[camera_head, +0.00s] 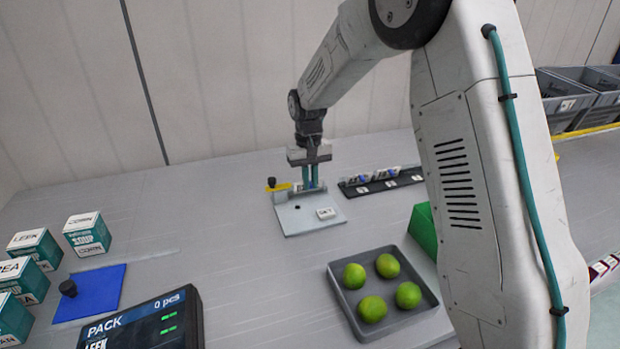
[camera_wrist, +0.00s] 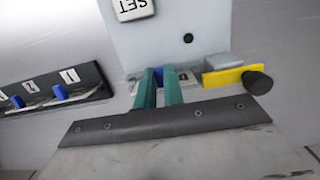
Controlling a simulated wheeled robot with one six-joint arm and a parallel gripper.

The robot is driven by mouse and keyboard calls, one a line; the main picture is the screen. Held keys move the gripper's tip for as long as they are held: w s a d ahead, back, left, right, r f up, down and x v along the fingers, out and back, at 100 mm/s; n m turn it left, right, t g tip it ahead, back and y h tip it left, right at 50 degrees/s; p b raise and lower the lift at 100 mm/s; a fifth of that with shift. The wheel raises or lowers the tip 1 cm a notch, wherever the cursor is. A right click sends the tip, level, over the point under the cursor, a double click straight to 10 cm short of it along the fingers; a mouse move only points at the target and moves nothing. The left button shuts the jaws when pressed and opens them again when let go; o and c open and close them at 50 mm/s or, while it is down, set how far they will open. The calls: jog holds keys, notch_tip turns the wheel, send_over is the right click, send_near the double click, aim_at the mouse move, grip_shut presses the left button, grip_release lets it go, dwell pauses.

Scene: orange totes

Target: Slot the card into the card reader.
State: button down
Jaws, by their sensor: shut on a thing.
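My gripper (camera_head: 314,187) points down at the back edge of a light grey plate (camera_head: 295,219) marked SET. In the wrist view its two teal fingers (camera_wrist: 160,86) are shut on a small blue piece (camera_wrist: 158,74), which they mostly hide. A pale slotted block (camera_wrist: 200,80) is beside and behind the fingertips; I cannot tell whether the piece sits in it. A yellow bar (camera_wrist: 226,77) with a black knob (camera_wrist: 258,82) is close beside the fingers. I cannot make out a flat card or a unit marked as a card reader.
A dark rack (camera_head: 372,187) with numbered labels and blue-topped pieces lies right of the plate. A grey tray (camera_head: 335,281) of limes, a green box (camera_head: 424,230), a PACK screen (camera_head: 143,324), a blue mat (camera_head: 90,292) and labelled boxes (camera_head: 87,234) stand nearer. Bench left of the plate is clear.

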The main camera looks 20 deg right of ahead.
jog(key=shift+f, duration=0.4)
jog(key=c, duration=1.4)
grip_release()
jog(key=shift+c, duration=0.2)
jog(key=r, duration=0.7)
jog(key=shift+w+r, duration=0.4)
